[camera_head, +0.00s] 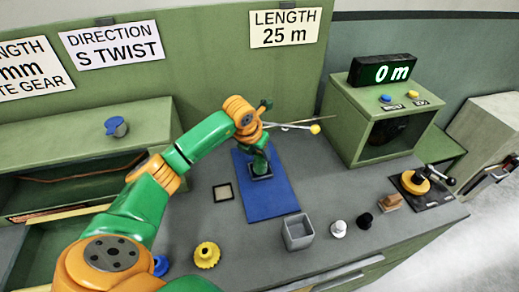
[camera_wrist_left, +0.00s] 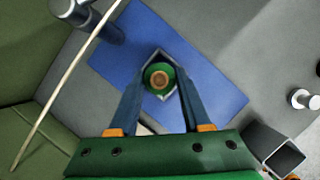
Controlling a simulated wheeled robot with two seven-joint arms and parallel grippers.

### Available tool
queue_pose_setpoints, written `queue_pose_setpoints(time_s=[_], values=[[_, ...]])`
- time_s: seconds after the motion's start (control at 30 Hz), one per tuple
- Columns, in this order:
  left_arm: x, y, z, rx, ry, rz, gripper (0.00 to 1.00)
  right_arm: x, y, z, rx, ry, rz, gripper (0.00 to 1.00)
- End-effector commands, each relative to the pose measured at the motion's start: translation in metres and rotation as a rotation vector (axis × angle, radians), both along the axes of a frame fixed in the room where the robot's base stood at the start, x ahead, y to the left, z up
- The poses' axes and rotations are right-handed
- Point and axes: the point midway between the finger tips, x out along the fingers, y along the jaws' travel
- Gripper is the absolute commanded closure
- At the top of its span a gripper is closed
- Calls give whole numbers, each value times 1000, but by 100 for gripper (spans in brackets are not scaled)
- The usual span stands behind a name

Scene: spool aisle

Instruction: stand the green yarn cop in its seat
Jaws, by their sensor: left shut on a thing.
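The green yarn cop (camera_wrist_left: 158,77) shows end-on in the left wrist view, with a tan and brown centre. My left gripper (camera_wrist_left: 160,88) is shut on it, one dark finger on each side. The square grey-rimmed seat (camera_wrist_left: 157,52) surrounds the cop's outline there. In the head view my left gripper (camera_head: 260,158) points down over the dark square seat (camera_head: 262,176) on the blue mat (camera_head: 270,204). The fingers and arm mostly hide the cop there; I cannot tell how deep it sits. My right gripper is not in view.
A thin rod with a yellow tip (camera_head: 315,129) extends beside the gripper. A grey open box (camera_head: 298,232), a white piece (camera_head: 338,229), a black piece (camera_head: 364,221) and a yellow gear (camera_head: 207,255) stand near the front. A green display cabinet (camera_head: 352,115) stands at right.

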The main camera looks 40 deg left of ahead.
Motion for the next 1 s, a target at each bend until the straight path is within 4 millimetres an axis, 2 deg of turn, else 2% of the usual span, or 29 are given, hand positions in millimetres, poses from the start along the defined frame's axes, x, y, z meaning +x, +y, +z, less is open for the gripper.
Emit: queue_pose_setpoints(time_s=[0.03, 0.33, 0.37, 0.47, 0.83, 1.0], values=[[-1, 0, -1, 0, 2, 0, 100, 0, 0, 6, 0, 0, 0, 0], [0, 0, -8, -1, -2, 1, 100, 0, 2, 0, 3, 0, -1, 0], [0, 0, -8, -1, -1, 1, 49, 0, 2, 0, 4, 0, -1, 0], [0, 0, -7, -1, -1, 1, 22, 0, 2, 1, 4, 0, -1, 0], [-1, 0, -1, -1, -3, 0, 22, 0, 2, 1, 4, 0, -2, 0], [-15, -1, 31, 2, -8, -1, 22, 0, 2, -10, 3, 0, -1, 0]])
